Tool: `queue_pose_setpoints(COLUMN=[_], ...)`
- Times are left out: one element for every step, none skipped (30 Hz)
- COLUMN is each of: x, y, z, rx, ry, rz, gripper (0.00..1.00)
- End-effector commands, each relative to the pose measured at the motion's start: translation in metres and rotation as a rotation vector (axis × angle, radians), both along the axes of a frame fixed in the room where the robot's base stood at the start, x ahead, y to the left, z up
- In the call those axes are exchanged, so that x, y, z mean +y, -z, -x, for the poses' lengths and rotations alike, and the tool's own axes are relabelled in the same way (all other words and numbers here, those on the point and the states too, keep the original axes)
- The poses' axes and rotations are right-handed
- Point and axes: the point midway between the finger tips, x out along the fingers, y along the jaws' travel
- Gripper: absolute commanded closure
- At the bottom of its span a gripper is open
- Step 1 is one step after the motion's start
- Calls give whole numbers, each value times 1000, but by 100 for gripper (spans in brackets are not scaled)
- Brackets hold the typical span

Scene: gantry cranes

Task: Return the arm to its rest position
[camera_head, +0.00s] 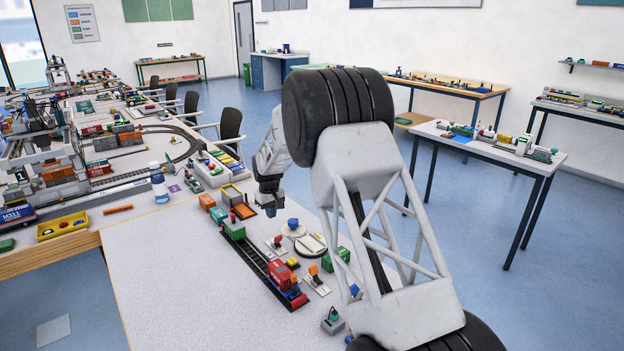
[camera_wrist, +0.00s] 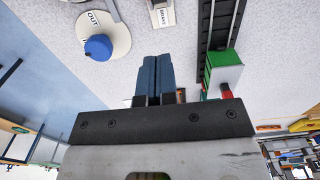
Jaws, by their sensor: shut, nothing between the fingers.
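My gripper (camera_head: 270,211) hangs above the near white table (camera_head: 170,290), fingers pointing down, near the far end of a short train track (camera_head: 257,262). In the wrist view its two blue fingers (camera_wrist: 153,75) are together with nothing between them. A green wagon (camera_head: 234,230) and a red locomotive (camera_head: 284,280) stand on the track. The green wagon also shows in the wrist view (camera_wrist: 222,72), right of the fingers. A round white disc marked OUT with a blue knob (camera_wrist: 98,47) is left of the fingers. My arm hides part of the table's right side.
Small stands, blocks and a green crate (camera_head: 336,258) lie right of the track. A white bottle (camera_head: 158,184) and a yellow tray (camera_head: 62,226) are to the left. A large model layout (camera_head: 130,150) fills the table behind. The near table's left front is clear.

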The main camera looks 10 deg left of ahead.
Motion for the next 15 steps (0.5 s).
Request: queue_pose_setpoints(x=[-5, -8, -13, -17, -21, -27, -32, -37, -44, -50, -56, -64, -70, -76, -83], y=[-6, -9, -15, -19, -25, -31, -37, -43, -50, -57, -63, -71, -77, -83, -91], z=[2, 3, 5, 6, 8, 11, 14, 17, 21, 24, 27, 32, 35, 39, 44], rx=[-3, -3, -5, -7, -8, -10, -12, -15, -16, -18, -21, -23, -25, -27, -29], ry=[5, 9, 15, 19, 25, 32, 39, 45, 54, 62, 69, 79, 86, 93, 102], rz=[-1, -1, -2, -3, -4, -4, -5, -6, -7, -8, -9, -10, -11, -11, -12], gripper=[100, 100, 100, 100, 100, 100, 100, 100, 100, 100, 100, 100, 100, 100, 100])
